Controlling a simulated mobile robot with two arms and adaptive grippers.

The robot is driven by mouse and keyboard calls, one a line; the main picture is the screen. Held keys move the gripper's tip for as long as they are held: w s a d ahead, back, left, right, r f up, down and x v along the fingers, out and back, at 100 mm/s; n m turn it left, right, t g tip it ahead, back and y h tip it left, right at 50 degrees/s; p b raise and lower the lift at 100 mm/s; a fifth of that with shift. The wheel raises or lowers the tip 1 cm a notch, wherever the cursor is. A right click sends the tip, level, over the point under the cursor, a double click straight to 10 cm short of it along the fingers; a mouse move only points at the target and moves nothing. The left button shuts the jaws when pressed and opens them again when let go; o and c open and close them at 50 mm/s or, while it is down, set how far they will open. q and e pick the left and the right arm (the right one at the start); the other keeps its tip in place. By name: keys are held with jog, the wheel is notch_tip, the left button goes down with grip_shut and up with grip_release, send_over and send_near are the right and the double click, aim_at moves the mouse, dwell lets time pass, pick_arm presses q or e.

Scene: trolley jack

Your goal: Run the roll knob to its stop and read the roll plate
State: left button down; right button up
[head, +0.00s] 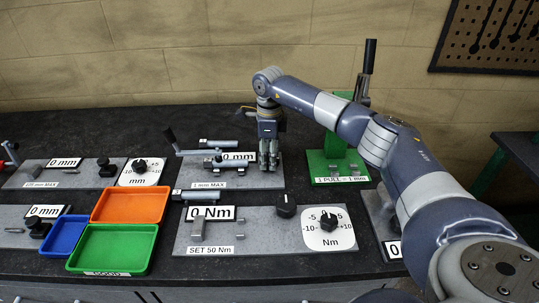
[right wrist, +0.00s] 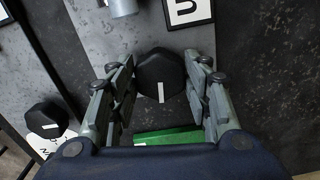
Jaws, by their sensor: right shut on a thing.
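My right gripper (head: 268,166) comes down from above onto the right end of a grey plate (head: 226,183) labelled with a mm MAX limit. In the right wrist view its fingers (right wrist: 160,95) are on either side of a black faceted knob (right wrist: 160,74) with a white pointer line, and are shut on it. My left gripper is not in view.
In front are a 50 Nm plate (head: 205,240) with a black knob (head: 286,205) and a Nm dial (head: 329,240). A green stand (head: 340,167) with an upright lever is close on the right. Orange (head: 131,221), blue and green trays lie front left.

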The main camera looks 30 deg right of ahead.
jog(key=m, duration=0.5)
jog(key=shift+w+r+m, duration=0.1)
jog(key=shift+m, duration=0.2)
jog(key=m+p, duration=0.1)
jog(key=m, duration=0.4)
jog(key=shift+d, duration=0.1)
jog(key=m+p, duration=0.1)
jog(key=m, duration=0.4)
jog(key=shift+r+m, duration=0.1)
jog(key=shift+m, duration=0.3)
jog(key=m+p, duration=0.1)
jog(key=m, duration=0.3)
jog(key=shift+d+m+p, duration=0.1)
jog(key=shift+m+p, duration=0.2)
jog(key=m+p, duration=0.2)
jog(key=m, duration=0.3)
jog(key=m+p, duration=0.2)
jog(key=m, duration=0.3)
jog(key=shift+r, duration=0.1)
jog(key=m+p, duration=0.3)
jog(key=m, duration=0.2)
jog(key=shift+m+p, duration=1.15)
jog(key=shift+m, duration=0.95)
